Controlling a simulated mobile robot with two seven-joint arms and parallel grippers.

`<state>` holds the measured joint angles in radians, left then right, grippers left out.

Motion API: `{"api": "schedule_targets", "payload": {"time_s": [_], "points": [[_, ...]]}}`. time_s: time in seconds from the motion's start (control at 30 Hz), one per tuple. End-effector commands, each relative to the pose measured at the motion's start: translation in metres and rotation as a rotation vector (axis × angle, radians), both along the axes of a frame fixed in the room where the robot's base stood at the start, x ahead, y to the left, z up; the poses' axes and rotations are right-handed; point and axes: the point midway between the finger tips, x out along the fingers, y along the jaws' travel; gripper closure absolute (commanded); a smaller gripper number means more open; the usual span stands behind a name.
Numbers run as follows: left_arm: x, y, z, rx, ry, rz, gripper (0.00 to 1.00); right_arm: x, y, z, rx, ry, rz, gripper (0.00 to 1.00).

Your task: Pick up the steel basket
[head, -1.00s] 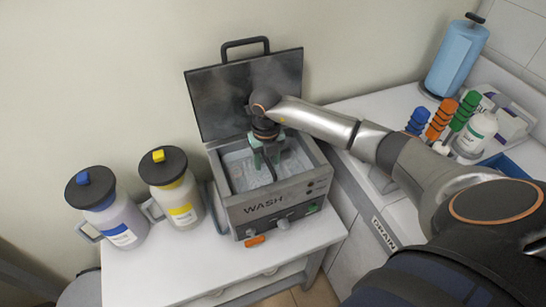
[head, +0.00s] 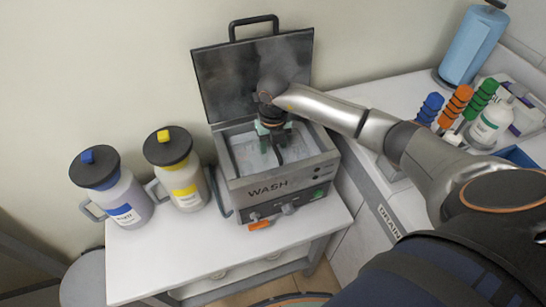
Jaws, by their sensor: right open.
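The grey wash unit (head: 275,187), marked WASH, stands on the white table with its dark lid (head: 255,75) raised. Its tank holds pale, bubbly liquid. My right gripper (head: 275,150) reaches down into the tank opening from above, its arm coming in from the right. It is open, with dark fingers and greenish parts. I cannot make out the steel basket clearly; it may be in the tank, under the liquid or behind the gripper. My left gripper is not in view.
A blue-labelled jug (head: 112,190) and a yellow-labelled jug (head: 177,172) stand left of the unit. On the right counter are colored-handled tools (head: 456,105), a white bottle (head: 492,122) and a blue paper roll (head: 470,45). The table front (head: 190,250) is clear.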

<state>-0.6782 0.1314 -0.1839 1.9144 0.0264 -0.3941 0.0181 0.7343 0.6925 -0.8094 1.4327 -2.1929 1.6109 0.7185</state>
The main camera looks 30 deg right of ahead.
Motion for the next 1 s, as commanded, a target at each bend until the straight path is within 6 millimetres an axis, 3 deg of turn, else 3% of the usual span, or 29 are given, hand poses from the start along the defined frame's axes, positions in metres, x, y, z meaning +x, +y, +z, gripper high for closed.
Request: {"api": "schedule_targets", "payload": {"time_s": [0.17,0.6,1.0], "points": [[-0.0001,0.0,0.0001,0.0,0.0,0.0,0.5,0.0001,-0.0002,0.0003,0.0,0.0,0.0,0.52],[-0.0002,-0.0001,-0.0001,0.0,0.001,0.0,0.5,0.0001,-0.0002,0.0003,0.0,-0.001,0.0,1.0],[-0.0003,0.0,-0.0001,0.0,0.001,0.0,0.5,0.0002,-0.0001,0.0003,0.0,-0.001,0.0,1.0]]}}
